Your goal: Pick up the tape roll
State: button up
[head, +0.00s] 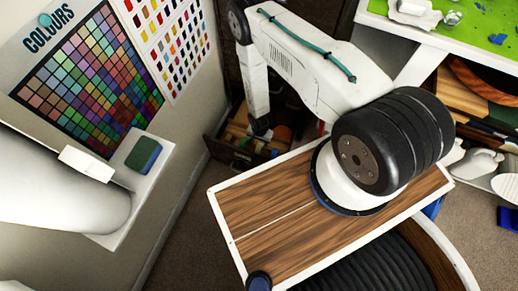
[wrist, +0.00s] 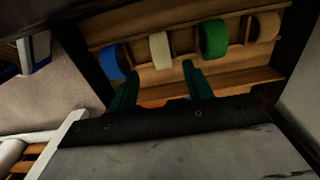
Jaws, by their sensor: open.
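In the wrist view, several tape rolls sit in a row in a wooden rack: a blue one (wrist: 113,61) at the left, a cream one (wrist: 160,50), a green one (wrist: 213,38) and another pale one (wrist: 266,27) at the right. My gripper (wrist: 158,76) is open and empty, its two dark green fingers apart. The fingertips appear just below the row, with the cream roll above the gap and the green roll above the right finger. Something orange (wrist: 153,103) shows between the fingers, partly hidden. In the head view, my arm reaches down to a dark open drawer (head: 236,155).
Dark walls frame the rack (wrist: 240,78) on both sides. In the head view, a wall with colour charts (head: 90,75) stands left, with a small shelf holding a green-and-blue sponge (head: 143,154). A green-topped table (head: 465,35) is at the upper right.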

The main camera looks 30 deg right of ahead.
aim_at(259, 146)
notch_tip(259, 146, down, 5)
jog(key=shift+w+f, duration=0.1)
jog(key=shift+f, duration=0.05)
jog(key=shift+c, duration=0.3)
jog(key=c, duration=1)
